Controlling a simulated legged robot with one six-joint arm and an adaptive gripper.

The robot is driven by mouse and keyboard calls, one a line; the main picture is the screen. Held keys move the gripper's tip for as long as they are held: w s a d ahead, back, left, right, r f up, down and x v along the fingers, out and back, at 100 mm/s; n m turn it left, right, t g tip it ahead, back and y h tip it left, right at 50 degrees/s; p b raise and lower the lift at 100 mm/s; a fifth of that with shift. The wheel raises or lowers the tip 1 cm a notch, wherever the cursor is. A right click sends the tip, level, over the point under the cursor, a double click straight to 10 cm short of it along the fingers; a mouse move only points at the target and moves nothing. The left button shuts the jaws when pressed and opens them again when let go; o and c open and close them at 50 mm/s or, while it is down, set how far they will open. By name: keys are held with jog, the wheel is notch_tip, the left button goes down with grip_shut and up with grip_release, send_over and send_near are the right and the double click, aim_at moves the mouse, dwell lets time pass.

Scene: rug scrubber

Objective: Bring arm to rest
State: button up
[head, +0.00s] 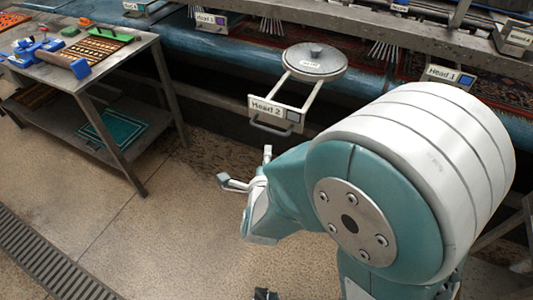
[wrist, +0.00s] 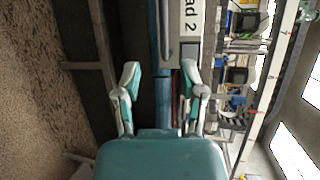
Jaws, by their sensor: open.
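My gripper (head: 245,169) is in the middle of the head view, over the bare floor, in front of the rug machine. Its two fingers are spread and nothing is between them. In the wrist view my gripper (wrist: 160,78) also shows open and empty. The drawer-like unit labelled Head 2 (head: 275,113) sticks out of the machine just beyond my gripper, apart from it. It carries a round grey lidded disc (head: 316,62). In the wrist view the Head 2 label (wrist: 192,20) appears sideways, beyond the right finger.
A metal table (head: 110,58) at the left holds brushes, blue blocks and small rug samples, with a green tray (head: 110,130) on its lower shelf. The Head 1 unit (head: 447,75) is at the right. A floor grate (head: 45,262) lies lower left. The floor (head: 150,225) between is clear.

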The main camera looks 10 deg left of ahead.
dwell(0.3)
jog(key=s+d+r+n+g+y, duration=0.25)
jog(key=d+r+n+g, duration=0.25)
jog(key=d+r+n, duration=0.4)
jog(key=s+d+r+n+g+h, duration=0.3)
jog(key=s+d+n+g, duration=0.2)
jog(key=s+d+n, duration=0.4)
jog(key=s+d, duration=0.2)
jog(key=s, duration=0.3)
dwell(1.3)
